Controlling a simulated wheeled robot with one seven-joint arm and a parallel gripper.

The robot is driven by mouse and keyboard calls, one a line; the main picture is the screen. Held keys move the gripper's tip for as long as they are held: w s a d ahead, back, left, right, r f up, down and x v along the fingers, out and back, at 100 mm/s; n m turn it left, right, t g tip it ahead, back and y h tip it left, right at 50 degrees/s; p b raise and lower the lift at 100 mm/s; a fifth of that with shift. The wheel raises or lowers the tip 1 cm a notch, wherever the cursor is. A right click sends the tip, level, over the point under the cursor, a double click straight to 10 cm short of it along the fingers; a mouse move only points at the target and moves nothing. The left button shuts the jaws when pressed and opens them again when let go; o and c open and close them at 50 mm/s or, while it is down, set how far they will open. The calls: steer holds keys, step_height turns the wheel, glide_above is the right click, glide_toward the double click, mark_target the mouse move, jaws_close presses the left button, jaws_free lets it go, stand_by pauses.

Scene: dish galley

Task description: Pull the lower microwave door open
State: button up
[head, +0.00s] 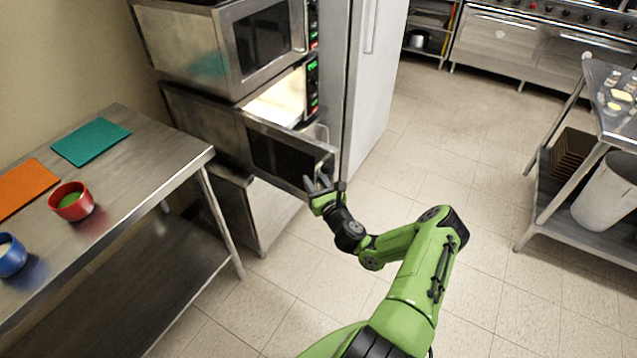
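The lower microwave (200,125) stands under another one, and its lit interior (282,104) shows above the top edge of its door. The lower microwave door (280,155) is partly open, swung out from the body, with a dark window and a steel frame. Its handle (326,160) is at the door's right end. My gripper (317,180) is beside that right end, close to the handle. Its two grey fingers stand apart with a gap between them. I cannot tell whether a finger touches the handle or the door.
The upper microwave (215,45) is shut. A white fridge (375,75) stands right of the microwaves. A steel table (150,160) at left holds a red bowl (72,202) and cutting boards. A steel cart (560,185) is at right. The floor (440,170) between is clear.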

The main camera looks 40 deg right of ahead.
steer(key=shift+w+f, duration=0.1)
steer(key=shift+s+d, duration=0.1)
steer(key=shift+s, duration=0.4)
steer(key=p+v, duration=0.2)
steer(key=v, duration=1.3)
steer(key=shift+w+a, duration=0.1)
steer(key=shift+a, duration=0.15)
